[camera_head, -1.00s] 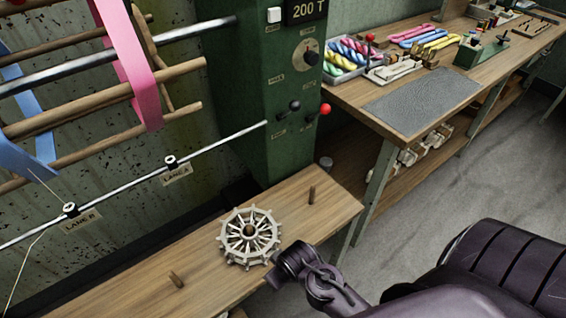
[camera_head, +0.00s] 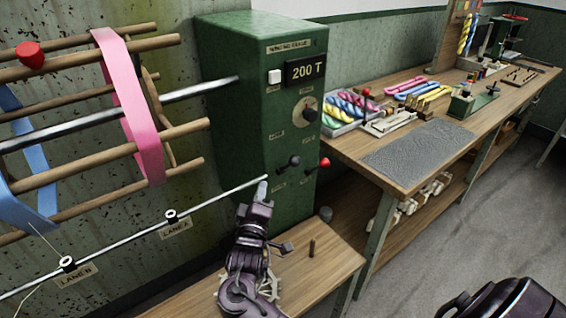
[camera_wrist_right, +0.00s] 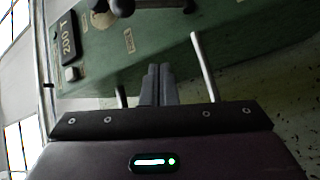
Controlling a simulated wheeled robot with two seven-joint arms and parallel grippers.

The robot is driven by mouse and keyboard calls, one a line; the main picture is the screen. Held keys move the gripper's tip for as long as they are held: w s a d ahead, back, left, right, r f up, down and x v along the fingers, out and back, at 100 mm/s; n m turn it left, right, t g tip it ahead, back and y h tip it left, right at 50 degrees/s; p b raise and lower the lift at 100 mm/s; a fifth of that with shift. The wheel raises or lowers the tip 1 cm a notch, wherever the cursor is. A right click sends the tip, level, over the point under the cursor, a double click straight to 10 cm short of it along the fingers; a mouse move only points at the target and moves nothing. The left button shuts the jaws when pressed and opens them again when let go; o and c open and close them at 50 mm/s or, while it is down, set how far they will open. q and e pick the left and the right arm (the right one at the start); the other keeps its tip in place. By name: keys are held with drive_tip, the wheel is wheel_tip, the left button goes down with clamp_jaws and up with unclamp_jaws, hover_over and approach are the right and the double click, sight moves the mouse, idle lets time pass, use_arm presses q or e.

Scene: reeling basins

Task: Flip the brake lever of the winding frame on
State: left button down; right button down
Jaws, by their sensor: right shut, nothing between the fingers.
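The winding frame's green control housing (camera_head: 235,75) stands in the middle of the head view. Its front carries a black-knobbed lever (camera_head: 294,161) and a red-knobbed lever (camera_head: 324,163), side by side below the dial. Their small labels are too blurred to read, so I cannot tell which is the brake lever. My right gripper (camera_head: 262,188) is shut and empty, just left of and below the black knob, apart from it. In the wrist view its closed fingers (camera_wrist_right: 158,72) point at the green panel; a dark lever (camera_wrist_right: 178,5) is cut by the top edge.
A thin metal rod (camera_head: 120,244) ends close by my right gripper; its end also shows in the wrist view (camera_wrist_right: 205,65). A dial (camera_head: 309,112) and a "200 T" display (camera_head: 306,70) sit above the levers. A peg (camera_head: 311,247) stands on the wooden bench (camera_head: 330,262).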

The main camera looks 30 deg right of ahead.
sight(288, 166)
wheel_tip(288, 166, up, 2)
drive_tip(key=shift+s+d+r+h, duration=0.1)
drive_tip(key=shift+s+h, duration=0.05)
drive_tip(key=shift+h, duration=0.85)
drive_tip(key=p+x, duration=0.2)
drive_tip(key=x, duration=0.7)
drive_tip(key=shift+w+d+r, duration=0.2)
drive_tip(key=shift+w, duration=0.1)
drive_tip(key=s+d+p, duration=0.1)
drive_tip(key=s+d+f, duration=0.1)
drive_tip(key=s, duration=0.1)
drive_tip(key=shift+d+f+p, duration=0.1)
drive_tip(key=shift+f+p, duration=0.15)
drive_tip(key=shift+p, duration=0.15)
